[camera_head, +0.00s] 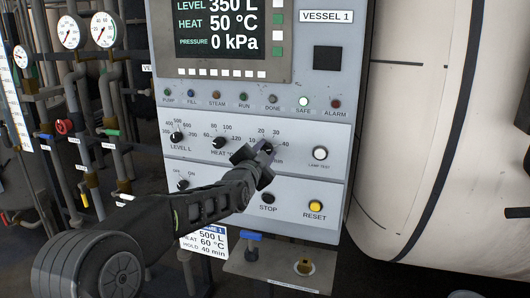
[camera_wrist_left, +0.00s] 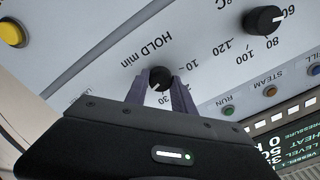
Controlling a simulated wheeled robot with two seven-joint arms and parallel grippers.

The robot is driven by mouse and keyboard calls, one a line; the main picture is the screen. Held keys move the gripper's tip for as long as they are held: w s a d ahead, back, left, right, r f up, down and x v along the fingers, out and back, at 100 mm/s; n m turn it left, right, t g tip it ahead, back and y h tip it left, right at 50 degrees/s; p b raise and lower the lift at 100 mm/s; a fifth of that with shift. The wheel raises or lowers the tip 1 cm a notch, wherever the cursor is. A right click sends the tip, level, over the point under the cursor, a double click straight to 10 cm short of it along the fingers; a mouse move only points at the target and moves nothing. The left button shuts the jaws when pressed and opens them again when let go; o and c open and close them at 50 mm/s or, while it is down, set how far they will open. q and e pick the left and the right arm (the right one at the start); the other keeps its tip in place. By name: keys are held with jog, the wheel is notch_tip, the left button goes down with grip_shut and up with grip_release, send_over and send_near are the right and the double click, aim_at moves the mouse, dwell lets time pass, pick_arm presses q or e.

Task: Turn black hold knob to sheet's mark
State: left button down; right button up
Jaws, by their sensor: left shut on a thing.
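The black hold knob (camera_head: 267,147) sits on the grey panel at the "HOLD min" dial, whose 20, 30 and 40 marks show in the head view. My left gripper (camera_head: 256,158) reaches it from the lower left. In the left wrist view its two fingers (camera_wrist_left: 160,92) are shut on the hold knob (camera_wrist_left: 160,76), one on each side. My right gripper is out of view.
The heat knob (camera_head: 219,142) and level knob (camera_head: 177,137) are left of the hold knob. The lamp test button (camera_head: 320,153), yellow reset button (camera_head: 315,206) and stop button (camera_head: 268,198) are close by. The display (camera_head: 222,30) reads 350 L, 50 °C, 0 kPa. Pipes and gauges stand left.

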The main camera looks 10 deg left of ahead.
pick_arm(q)
jog(key=c, duration=1.1)
grip_release()
jog(key=shift+o, duration=0.2)
jog(key=s+b, duration=0.1)
jog(key=s, duration=0.6)
jog(key=shift+s+a, duration=0.25)
jog(key=shift+s, duration=0.15)
